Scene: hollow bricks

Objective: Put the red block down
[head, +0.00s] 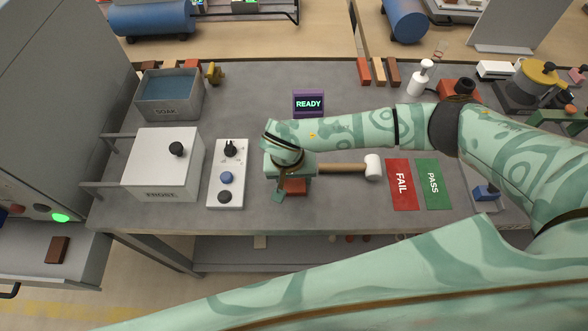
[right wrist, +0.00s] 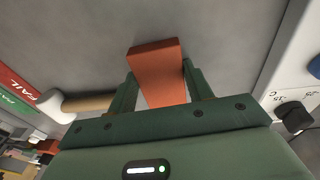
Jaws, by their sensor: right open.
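The red block (head: 295,187) is at the front middle of the grey table, under my right gripper (head: 291,184). In the right wrist view the block (right wrist: 158,70) lies between the two green fingers, with its far end reaching past their tips. The fingers are open around it. The block appears to rest on the table, but the gripper body hides its near part. My left gripper is not in view.
A mallet (head: 372,167) lies just right of the gripper. Beyond it are the red FAIL mat (head: 402,193) and green PASS mat (head: 433,193). A white control box (head: 226,198) stands to the left. The READY display (head: 308,103) stands behind.

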